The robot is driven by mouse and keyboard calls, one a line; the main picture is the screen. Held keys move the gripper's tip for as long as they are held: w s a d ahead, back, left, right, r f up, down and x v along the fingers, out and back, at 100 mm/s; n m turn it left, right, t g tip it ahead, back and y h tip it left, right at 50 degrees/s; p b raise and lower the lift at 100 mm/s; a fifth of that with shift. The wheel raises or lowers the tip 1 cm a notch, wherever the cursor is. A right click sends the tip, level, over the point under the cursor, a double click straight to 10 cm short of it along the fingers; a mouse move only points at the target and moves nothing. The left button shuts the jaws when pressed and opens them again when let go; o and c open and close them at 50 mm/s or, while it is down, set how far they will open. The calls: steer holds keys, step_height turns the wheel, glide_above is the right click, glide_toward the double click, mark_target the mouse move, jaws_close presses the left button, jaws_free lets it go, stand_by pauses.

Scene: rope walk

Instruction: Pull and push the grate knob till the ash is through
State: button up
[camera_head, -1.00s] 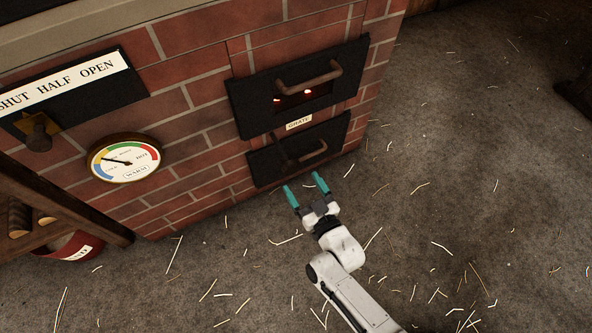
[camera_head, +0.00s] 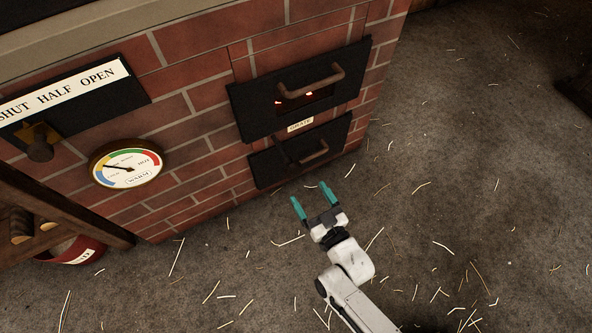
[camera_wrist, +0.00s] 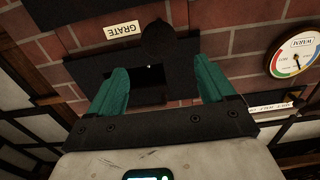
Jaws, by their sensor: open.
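The grate knob (camera_wrist: 160,42) is a dark round end beside the white GRATE label (camera_wrist: 124,30) in the wrist view. In the head view the knob (camera_head: 281,148) is a dim dark shape under the label, in front of the lower black door (camera_head: 265,170). My gripper (camera_head: 310,193) is open and empty, its teal fingers pointing at the brick stove, apart from the knob. In the wrist view the knob is seen beyond the gap between the fingertips (camera_wrist: 163,68). No ash can be made out.
The upper black door (camera_head: 250,105) has a bar handle and a small glowing window. The lower door has its own handle (camera_head: 315,155). A gauge (camera_head: 126,164) and a damper plate (camera_head: 70,95) are on the left. Straw-strewn floor (camera_head: 440,180) is open to the right.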

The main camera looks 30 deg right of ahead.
mark_target(296, 172)
steer(key=w+b, duration=0.2)
steer(key=w, duration=0.8)
steer(key=shift+f, duration=0.15)
steer(key=shift+c, duration=0.2)
steer(key=c, duration=1.4)
steer(key=w+b, duration=0.1)
steer(key=w, duration=0.5)
steer(key=shift+w, duration=0.4)
steer(key=o, duration=1.4)
steer(key=shift+w, duration=0.1)
steer(key=shift+o, duration=0.2)
steer(key=s+p, duration=0.2)
steer(key=s, duration=0.9)
steer(key=shift+p, duration=0.3)
